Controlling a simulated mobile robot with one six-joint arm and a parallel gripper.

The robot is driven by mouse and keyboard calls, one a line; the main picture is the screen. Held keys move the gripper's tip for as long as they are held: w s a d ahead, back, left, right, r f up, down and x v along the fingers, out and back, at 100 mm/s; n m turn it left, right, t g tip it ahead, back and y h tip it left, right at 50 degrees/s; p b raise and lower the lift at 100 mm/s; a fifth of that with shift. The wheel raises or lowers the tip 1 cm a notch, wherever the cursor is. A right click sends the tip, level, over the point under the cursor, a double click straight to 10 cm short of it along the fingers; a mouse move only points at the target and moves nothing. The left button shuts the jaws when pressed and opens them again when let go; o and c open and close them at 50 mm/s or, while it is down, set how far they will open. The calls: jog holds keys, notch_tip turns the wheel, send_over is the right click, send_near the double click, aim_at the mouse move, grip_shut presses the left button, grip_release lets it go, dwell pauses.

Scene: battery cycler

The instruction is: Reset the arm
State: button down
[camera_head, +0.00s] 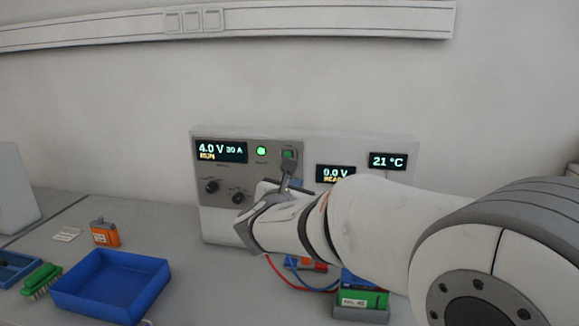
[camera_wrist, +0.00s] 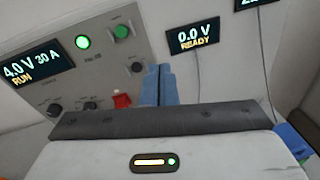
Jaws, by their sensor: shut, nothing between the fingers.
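My arm reaches in from the right in the head view, toward the battery cycler (camera_head: 222,181) at the back of the bench. My gripper (camera_head: 287,167) is in front of the cycler's panel, just below a green switch (camera_head: 288,154). In the wrist view the two fingers of my gripper (camera_wrist: 159,72) are together, with nothing between them. There the green switch (camera_wrist: 122,32) is up and left of the fingertips, and a red switch (camera_wrist: 121,100) is left of the fingers. I cannot tell whether the fingers touch the panel.
The cycler's display (camera_head: 220,152) reads 4.0 V, 30 A, RUN; a green lamp (camera_head: 261,151) is lit. Another display (camera_wrist: 193,37) reads 0.0 V READY. A green battery (camera_head: 363,300) with cables stands under my arm.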

jog(key=s+d+f+m+g+h, duration=0.1)
jog(key=s+d+f+m+g, duration=0.4)
jog(key=s+d+m, duration=0.3)
jog(key=s+d+f+m+g+h, duration=0.2)
jog(key=s+d+f+m+g, duration=0.2)
jog(key=s+d+m, duration=0.5)
jog(key=s+f+m+g+y, duration=0.4)
jog(key=s+f+m+y, duration=0.3)
jog(key=s+m, duration=0.6)
jog(key=shift+a+f+m+g, duration=0.3)
jog(key=shift+a+f+m, duration=0.1)
jog(key=shift+m, duration=0.2)
